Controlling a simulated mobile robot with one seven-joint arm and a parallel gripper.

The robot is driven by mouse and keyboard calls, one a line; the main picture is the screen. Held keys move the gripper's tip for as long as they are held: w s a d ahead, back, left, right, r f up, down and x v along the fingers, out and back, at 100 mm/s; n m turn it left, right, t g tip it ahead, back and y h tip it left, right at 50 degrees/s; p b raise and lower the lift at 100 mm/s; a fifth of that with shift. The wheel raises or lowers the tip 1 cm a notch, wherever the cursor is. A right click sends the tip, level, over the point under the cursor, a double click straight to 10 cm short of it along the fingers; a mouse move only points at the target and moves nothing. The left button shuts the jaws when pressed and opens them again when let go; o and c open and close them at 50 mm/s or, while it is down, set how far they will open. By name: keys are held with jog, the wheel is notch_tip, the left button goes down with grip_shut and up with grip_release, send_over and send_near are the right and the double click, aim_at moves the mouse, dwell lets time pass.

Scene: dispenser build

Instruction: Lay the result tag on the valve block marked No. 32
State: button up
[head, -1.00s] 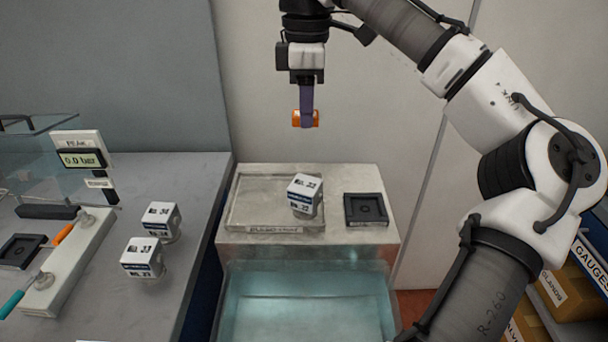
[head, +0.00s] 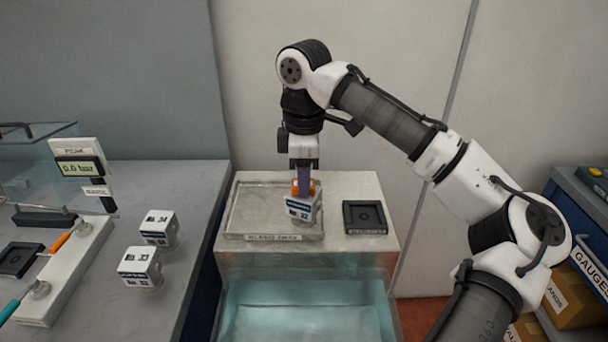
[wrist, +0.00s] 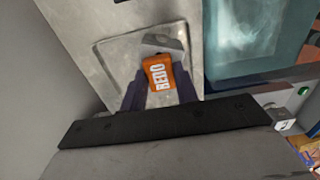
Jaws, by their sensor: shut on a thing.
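The result tag is orange and reads REDO in the wrist view (wrist: 159,76). My gripper (head: 304,184) is shut on the tag (head: 303,188), with its fingers pointing down. The tag is at the top of a white and blue block (head: 304,209) whose front label seems to read 32. The block stands at the right end of a shallow tray (head: 250,236) on the metal bench. The tag looks to be on or just above the block's top; I cannot tell if they touch. The fingers and tag hide most of that top.
Blocks marked 34 (head: 159,228) and 33 (head: 140,266) stand on the left counter (head: 195,190). A black square holder (head: 365,217) sits right of the tray. A water tank (head: 300,310) is in front. The tray's left part is clear.

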jog(key=shift+f, duration=0.1)
jog(key=o, duration=1)
jog(key=shift+c, duration=0.2)
notch_tip(320, 180, up, 12)
